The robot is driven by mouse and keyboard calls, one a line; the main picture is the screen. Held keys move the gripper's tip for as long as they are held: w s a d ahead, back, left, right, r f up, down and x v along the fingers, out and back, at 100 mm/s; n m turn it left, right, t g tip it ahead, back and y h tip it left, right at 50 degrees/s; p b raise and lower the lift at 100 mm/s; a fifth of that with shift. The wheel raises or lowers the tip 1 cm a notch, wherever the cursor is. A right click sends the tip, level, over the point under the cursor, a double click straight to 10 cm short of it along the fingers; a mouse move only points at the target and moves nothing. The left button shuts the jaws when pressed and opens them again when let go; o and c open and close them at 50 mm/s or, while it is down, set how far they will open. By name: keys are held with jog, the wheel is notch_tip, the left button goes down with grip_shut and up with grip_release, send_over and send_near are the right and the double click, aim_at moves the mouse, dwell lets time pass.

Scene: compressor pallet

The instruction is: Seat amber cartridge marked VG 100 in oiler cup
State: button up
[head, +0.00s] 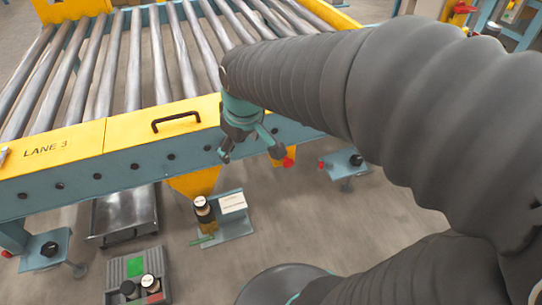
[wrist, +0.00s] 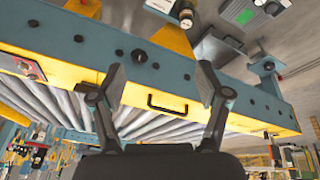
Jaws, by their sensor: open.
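My gripper (head: 251,152) is open and empty beside the conveyor's side rail, its two fingers apart. The wrist view shows the fingers (wrist: 161,78) spread with the rail behind them. A dark bottle-like piece with a white top and amber lower part (head: 204,212) stands on a blue-grey bracket (head: 233,226), below and left of my gripper. It also shows at the top of the wrist view (wrist: 187,13). I cannot tell whether this is the oiler cup, a cartridge, or both. Two dark capped cartridges (head: 150,284) sit in a grey tray (head: 121,266); their markings are unreadable.
A roller conveyor (head: 130,60) with a yellow rail marked LANE 3 (head: 50,150) and a black handle (head: 176,121) fills the upper left. A white card (head: 233,203) sits on the bracket. A metal pan (head: 124,214) lies under the rail. Floor right of the bracket is clear.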

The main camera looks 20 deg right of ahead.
jog(key=s+d+r+m+t, duration=0.1)
jog(key=s+d+m, duration=0.1)
jog(key=s, duration=0.4)
jog(key=s+d+r+m, duration=0.1)
jog(key=s+r+m, duration=0.1)
jog(key=s, duration=0.4)
jog(key=shift+d+m+t, duration=0.35)
jog(key=shift+m+t, duration=0.05)
jog(key=shift+m, duration=0.2)
